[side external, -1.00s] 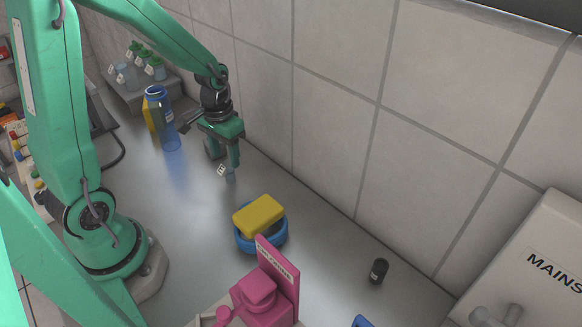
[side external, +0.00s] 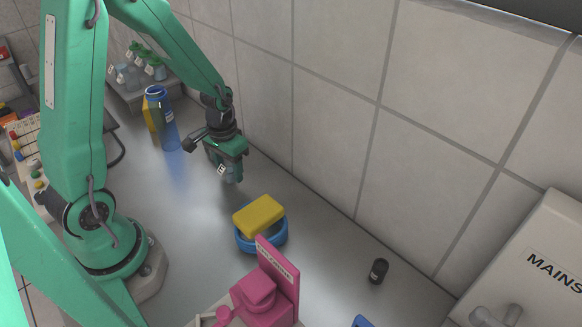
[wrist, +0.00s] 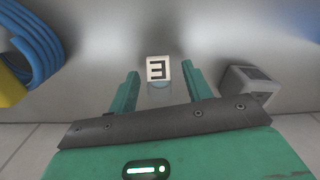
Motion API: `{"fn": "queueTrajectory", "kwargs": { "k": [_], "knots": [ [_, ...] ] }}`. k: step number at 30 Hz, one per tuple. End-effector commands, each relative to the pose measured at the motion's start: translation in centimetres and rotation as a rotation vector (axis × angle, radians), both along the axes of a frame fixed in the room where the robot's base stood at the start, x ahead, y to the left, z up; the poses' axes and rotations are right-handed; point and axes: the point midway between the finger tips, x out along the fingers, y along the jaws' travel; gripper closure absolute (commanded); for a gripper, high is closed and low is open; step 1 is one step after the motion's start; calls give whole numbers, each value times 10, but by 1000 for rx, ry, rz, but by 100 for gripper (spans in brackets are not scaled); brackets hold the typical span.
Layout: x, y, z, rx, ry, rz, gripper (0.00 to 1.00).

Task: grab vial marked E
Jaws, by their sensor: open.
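The vial marked E (wrist: 159,86) is small and clear, with a white square tag bearing a black E (wrist: 157,69). In the wrist view it is between my two open fingers, with a gap visible on each side. In the side view the tag (side external: 221,170) shows at my gripper (side external: 227,173), which hides most of the vial. My gripper also shows in the wrist view (wrist: 161,82), open and not holding the vial.
A grey block (wrist: 250,86) lies right of my fingers in the wrist view. A blue bottle (side external: 162,118) stands behind, a pink stand (side external: 277,280) in front. The tiled wall is close.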

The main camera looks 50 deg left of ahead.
Motion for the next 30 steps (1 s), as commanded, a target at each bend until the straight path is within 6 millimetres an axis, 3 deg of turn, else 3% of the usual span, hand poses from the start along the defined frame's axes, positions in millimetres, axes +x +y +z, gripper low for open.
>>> {"fn": "queueTrajectory", "kwargs": {
  "k": [5,12,23,30],
  "knots": [
    [0,0,0,0,0,0,52],
    [0,0,0,0,0,0,98],
    [0,0,2,0,-1,0,98],
    [1,0,12,1,-3,0,98]
  ]
}}
